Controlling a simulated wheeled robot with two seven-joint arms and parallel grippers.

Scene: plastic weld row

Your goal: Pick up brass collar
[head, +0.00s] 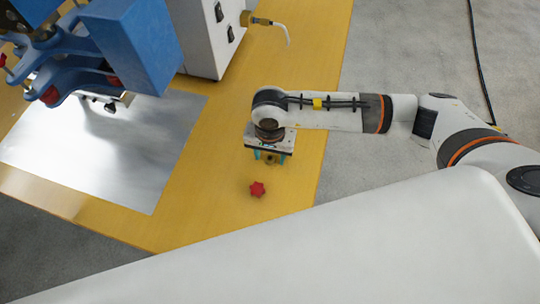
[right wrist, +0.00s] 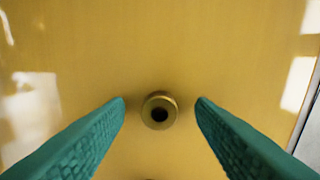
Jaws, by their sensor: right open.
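The brass collar (right wrist: 160,110) is a small round brass ring with a dark hole, lying on the yellow table. In the right wrist view it sits between and slightly beyond the fingertips of my right gripper (right wrist: 161,101), with clear space on both sides. My right gripper (head: 270,158) is open, with green pads, and points down above the table in the head view. There the collar is mostly hidden at the gripper. My left gripper is not in view.
The yellow table (head: 225,215) has a red star-shaped knob (head: 257,189) lying in front of my right gripper. A bare metal sheet (head: 100,170) lies at left under a blue machine (head: 140,45). A white box (head: 208,40) with a bent nozzle (head: 285,32) stands behind.

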